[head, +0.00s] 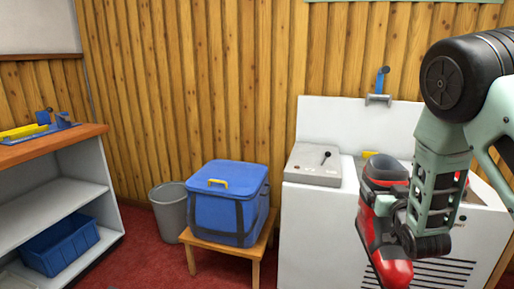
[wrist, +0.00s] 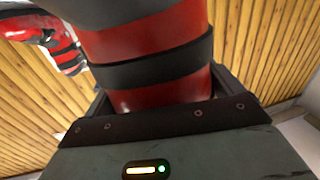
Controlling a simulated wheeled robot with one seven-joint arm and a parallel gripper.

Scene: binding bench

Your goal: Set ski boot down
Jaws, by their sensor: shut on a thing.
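A red and black ski boot (head: 394,268) hangs in front of the white bench (head: 318,215) at the right of the head view. My gripper (head: 396,206) is shut on it, and my arm covers part of the boot. In the wrist view the boot's red shell with a black band (wrist: 150,68) fills the space between my fingers. A second red and black piece shows at the upper left there; I cannot tell whether it is part of the same boot.
A grey box with a black lever (head: 315,165) sits on the bench's left end. A blue cooler bag (head: 225,205) rests on a wooden stool (head: 256,262), beside a grey bin (head: 170,213). Shelves with an orange-brown top (head: 55,148) stand at left. Red carpet between is partly clear.

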